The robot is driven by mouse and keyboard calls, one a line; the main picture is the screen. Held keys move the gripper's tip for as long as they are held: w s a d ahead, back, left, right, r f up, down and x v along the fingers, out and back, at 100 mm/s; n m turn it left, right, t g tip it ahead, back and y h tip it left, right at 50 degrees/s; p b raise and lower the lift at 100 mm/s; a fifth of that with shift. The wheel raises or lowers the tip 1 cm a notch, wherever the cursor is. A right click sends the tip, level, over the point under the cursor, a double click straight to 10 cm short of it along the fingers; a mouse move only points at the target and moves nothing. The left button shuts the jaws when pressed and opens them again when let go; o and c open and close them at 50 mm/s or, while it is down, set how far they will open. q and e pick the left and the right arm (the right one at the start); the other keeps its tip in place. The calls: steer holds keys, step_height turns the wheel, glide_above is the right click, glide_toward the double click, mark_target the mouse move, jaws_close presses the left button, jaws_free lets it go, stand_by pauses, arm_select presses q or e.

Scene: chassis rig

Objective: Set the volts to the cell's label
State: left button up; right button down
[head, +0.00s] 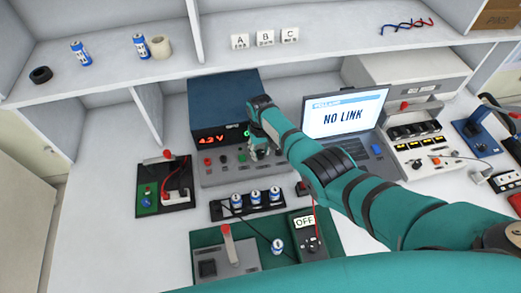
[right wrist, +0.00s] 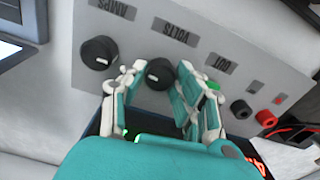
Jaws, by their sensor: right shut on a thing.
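The power supply (head: 223,100) is a dark blue box with a grey front panel. Its red display (head: 210,139) appears to read 4.2 V; a green readout beside it is mostly hidden by my gripper. In the right wrist view the VOLTS knob (right wrist: 159,72) is black, under its label plate. My right gripper (right wrist: 162,82) has its fingers on both sides of this knob, shut on it; it also shows in the head view (head: 258,146). A blue-and-white cell (head: 277,246) stands on the green board; its label is too small to read. My left gripper is out of view.
The AMPS knob (right wrist: 98,53) is beside the VOLTS knob; red and black sockets (right wrist: 266,118) are on the other side. A cell holder (head: 248,204) stands in front of the supply. A laptop (head: 345,118) reading NO LINK is close to my right arm.

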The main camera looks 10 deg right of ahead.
mark_target(260, 152)
stand_by(0.3)
steer(key=c, duration=1)
jaws_free()
step_height(260, 152, up, 12)
steer(key=shift+r, duration=0.1)
